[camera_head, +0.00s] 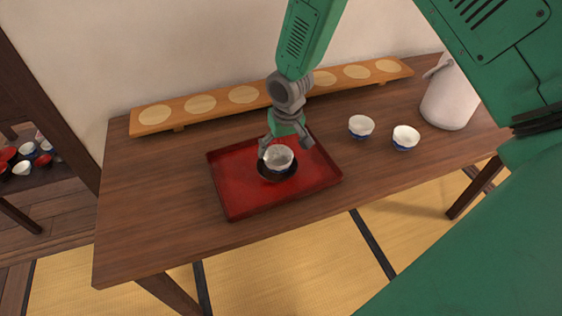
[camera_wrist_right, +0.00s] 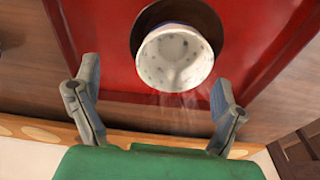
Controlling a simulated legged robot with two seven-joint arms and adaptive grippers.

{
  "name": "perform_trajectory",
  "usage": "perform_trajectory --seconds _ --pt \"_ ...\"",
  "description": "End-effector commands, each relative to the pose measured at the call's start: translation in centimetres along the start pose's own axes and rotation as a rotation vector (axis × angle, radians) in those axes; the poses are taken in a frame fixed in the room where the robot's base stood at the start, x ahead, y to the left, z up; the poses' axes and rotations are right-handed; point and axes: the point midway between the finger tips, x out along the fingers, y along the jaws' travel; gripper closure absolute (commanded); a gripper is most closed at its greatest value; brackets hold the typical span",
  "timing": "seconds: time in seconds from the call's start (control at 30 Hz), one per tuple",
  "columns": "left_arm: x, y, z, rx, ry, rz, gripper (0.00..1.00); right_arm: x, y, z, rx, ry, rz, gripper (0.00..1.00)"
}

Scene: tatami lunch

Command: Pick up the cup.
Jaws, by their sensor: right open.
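A white cup with a blue lower part (camera_head: 279,155) stands upright on a dark round saucer (camera_head: 264,173). The saucer is on a red tray (camera_head: 235,197) on the wooden table. My right gripper (camera_head: 285,146) is open above and just behind the cup, its fingers spread to either side. In the right wrist view the cup (camera_wrist_right: 172,62) lies between and beyond the two open fingers, apart from both. Faint pale wisps show by its rim. My left gripper is not in view.
Two more white and blue cups (camera_head: 361,126) (camera_head: 405,137) stand right of the tray. A white pail-like vessel (camera_head: 449,98) stands at the far right. A long wooden rack with round pale discs (camera_head: 222,111) runs along the wall. The table's left part is clear.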

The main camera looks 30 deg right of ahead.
Motion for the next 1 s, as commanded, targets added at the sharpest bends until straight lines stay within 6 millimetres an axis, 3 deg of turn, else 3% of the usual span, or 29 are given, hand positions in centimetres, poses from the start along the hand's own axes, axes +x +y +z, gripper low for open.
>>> perform_trajectory --seconds 0.2,0.5,0.53,0.7,1.0 --pt "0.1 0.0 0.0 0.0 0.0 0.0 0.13 3.0 -0.9 0.4 -0.006 0.001 0.01 0.1" --pt "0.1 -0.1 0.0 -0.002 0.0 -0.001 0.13 3.7 -0.3 0.3 -0.004 0.002 0.003 0.1" --pt "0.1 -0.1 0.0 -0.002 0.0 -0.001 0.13 3.7 -0.3 0.3 -0.004 0.002 0.003 0.14" --pt "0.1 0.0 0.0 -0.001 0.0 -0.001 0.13 3.9 0.1 0.2 -0.003 0.0 -0.002 0.68" --pt "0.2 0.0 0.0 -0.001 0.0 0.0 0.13 3.9 -0.3 0.4 -0.004 -0.005 0.008 0.69"
